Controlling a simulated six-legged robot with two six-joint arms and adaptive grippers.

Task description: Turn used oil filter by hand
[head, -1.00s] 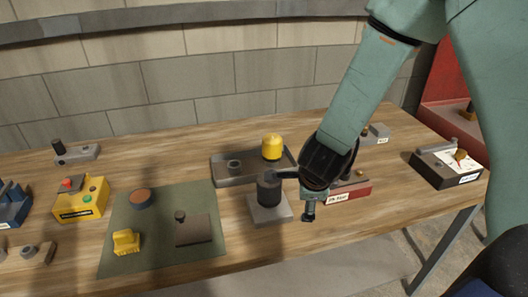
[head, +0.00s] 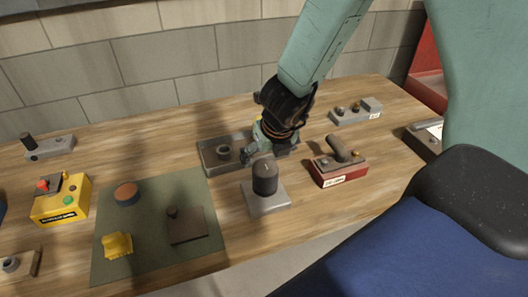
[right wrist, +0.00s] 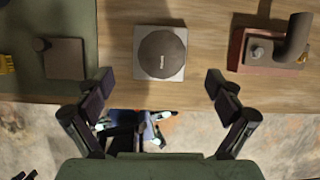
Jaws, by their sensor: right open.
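The used oil filter (head: 265,178) is a dark upright cylinder on a square grey block (head: 266,202) near the front of the bench. In the right wrist view the filter (right wrist: 161,54) shows from above as a dark disc on its block. My left gripper is not in view.
A grey tray (head: 209,160) with a small ring stands behind, partly hidden by my right arm. A red block (head: 342,174) with a dark handle lies to the right. A green mat (head: 150,235) with a yellow piece (head: 117,245) lies left. The bench's front edge is close.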

